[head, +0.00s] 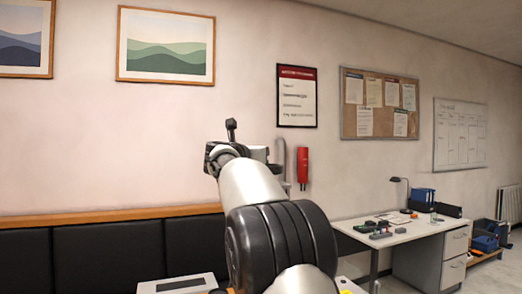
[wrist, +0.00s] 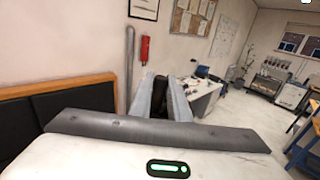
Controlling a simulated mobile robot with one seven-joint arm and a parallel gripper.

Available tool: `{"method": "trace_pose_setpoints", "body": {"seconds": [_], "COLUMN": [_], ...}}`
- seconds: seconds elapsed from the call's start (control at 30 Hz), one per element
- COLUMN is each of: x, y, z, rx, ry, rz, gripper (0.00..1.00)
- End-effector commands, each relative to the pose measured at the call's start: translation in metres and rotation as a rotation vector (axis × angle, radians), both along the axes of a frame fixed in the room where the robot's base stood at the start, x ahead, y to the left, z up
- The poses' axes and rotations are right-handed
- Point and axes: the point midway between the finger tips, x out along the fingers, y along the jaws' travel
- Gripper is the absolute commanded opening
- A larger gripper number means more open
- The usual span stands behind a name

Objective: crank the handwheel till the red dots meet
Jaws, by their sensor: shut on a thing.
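My gripper (wrist: 161,82) is in the wrist view, its two grey fingers pointing away from the camera. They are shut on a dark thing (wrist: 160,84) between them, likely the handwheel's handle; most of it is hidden. I cannot make out the wheel's rim. In the head view my arm reaches forward and hides what is in front of it. A grey upright post (head: 281,160) stands just behind and right of the arm's end; it also shows in the wrist view (wrist: 130,65). No red dots show in either view.
A white box (head: 178,284) with a dark slot is at the lower left, before a black padded bench (head: 85,255). A desk (head: 400,235) with small items and a lamp stands right. Floor is open at right in the wrist view.

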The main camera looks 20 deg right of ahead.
Motion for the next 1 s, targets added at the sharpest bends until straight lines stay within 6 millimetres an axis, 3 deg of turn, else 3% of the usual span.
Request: {"method": "trace_pose_setpoints", "body": {"seconds": [0.17, 0.5, 1.0], "x": [0.008, 0.013, 0.014], "y": [0.002, -0.001, -0.003], "z": [0.011, 0.008, 0.002], "rx": [-0.001, 0.001, 0.0], "ry": [0.003, 0.001, -0.001], "rz": [-0.156, -0.37, -0.468], "gripper": [0.0, 0.0, 0.0]}}
